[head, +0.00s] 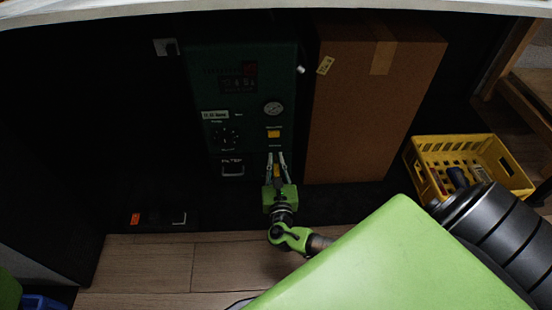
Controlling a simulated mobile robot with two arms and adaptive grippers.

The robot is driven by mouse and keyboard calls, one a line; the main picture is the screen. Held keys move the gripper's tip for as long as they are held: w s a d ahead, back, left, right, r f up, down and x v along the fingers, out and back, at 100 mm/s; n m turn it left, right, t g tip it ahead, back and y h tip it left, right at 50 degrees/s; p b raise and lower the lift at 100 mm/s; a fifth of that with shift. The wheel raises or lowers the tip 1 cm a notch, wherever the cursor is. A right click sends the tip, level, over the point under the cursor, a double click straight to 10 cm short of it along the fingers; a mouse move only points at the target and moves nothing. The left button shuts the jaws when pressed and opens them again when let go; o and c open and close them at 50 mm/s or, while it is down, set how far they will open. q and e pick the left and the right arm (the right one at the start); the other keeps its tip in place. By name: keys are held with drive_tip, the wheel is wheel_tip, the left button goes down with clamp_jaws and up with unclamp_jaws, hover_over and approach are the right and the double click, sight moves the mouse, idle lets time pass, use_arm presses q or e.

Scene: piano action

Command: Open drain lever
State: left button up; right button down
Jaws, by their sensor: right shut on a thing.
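A dark green machine (240,97) stands under the bench top, with a dial gauge, a round knob, labels and a yellow label on its front. My right gripper (277,157) reaches up to the lower right of this front. It is shut on a small yellow part, the drain lever (277,171), which shows between its fingers. The fingers hide most of the lever, so I cannot tell its angle. My left gripper is not in view.
A tall brown cardboard box (365,110) stands just right of the machine. A yellow crate (425,183) with items in it is on the floor at the right. The pale bench edge (150,8) runs across the top. Wooden floor (150,265) is clear at the lower left.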

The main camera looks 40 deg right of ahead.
drive_tip(key=shift+w+r, duration=0.1)
drive_tip(key=c, duration=2)
unclamp_jaws()
drive_tip(key=v, duration=0.7)
drive_tip(key=shift+s+a, duration=0.15)
drive_tip(key=shift+s, duration=0.05)
